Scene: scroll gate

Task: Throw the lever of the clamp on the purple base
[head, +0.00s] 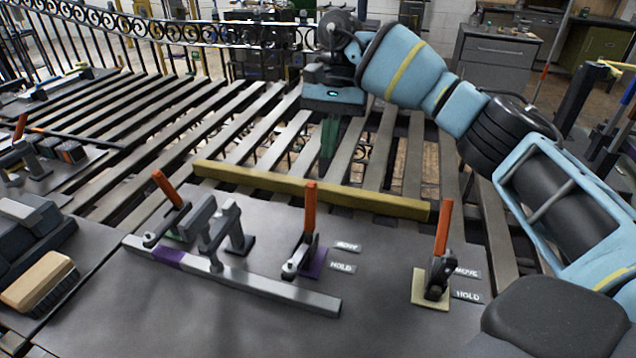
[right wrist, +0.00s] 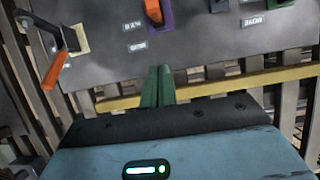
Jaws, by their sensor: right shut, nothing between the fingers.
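The clamp on the purple base (head: 314,264) stands mid-panel in the head view, its orange lever (head: 310,208) pointing roughly upright. Labels MOVE (head: 348,246) and HOLD (head: 341,267) lie to its right. In the right wrist view its orange lever (right wrist: 153,11) and purple base (right wrist: 166,22) show at the top edge, partly cut off. My right gripper (head: 328,152) has green fingers pointing down, shut and empty. It is beyond the yellow bar, behind and apart from the lever. Its closed fingers also show in the right wrist view (right wrist: 157,88). My left gripper is not in view.
A clamp on a cream base (head: 428,291) stands to the right, its orange lever (head: 443,228) up. A clamp with a green base (head: 173,235) stands left. A grey bar (head: 270,286) crosses the panel. A yellow bar (head: 300,187) edges the slats behind.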

